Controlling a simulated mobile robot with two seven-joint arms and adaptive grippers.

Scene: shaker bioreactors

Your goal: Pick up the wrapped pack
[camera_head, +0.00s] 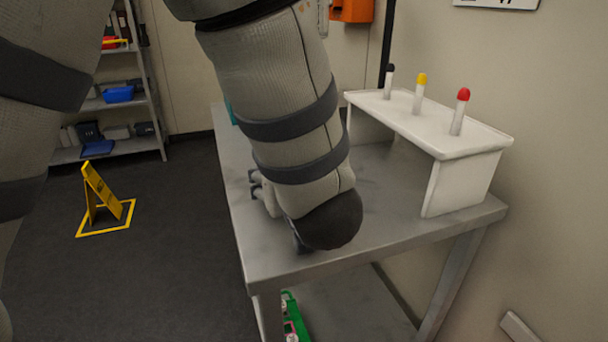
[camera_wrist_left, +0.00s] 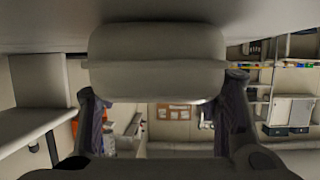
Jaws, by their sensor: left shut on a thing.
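The wrapped pack (camera_wrist_left: 155,45) is a pale grey, rounded bundle that fills the upper middle of the left wrist view. My left gripper (camera_wrist_left: 161,84) has one dark finger at each side of it and is shut on it. In the head view, the left gripper (camera_head: 256,184) shows only as small dark finger parts at the left edge of the grey table. My forearm and wrist hide the rest of the gripper and the pack there, so I cannot tell whether the pack touches the table. My right gripper is not in view.
The grey table (camera_head: 385,225) carries a white stand (camera_head: 465,185) with black, yellow and red-capped pieces at its right. A teal thing (camera_head: 231,112) is partly hidden at the far left edge. A yellow floor sign (camera_head: 103,190) and shelving (camera_head: 125,147) stand left.

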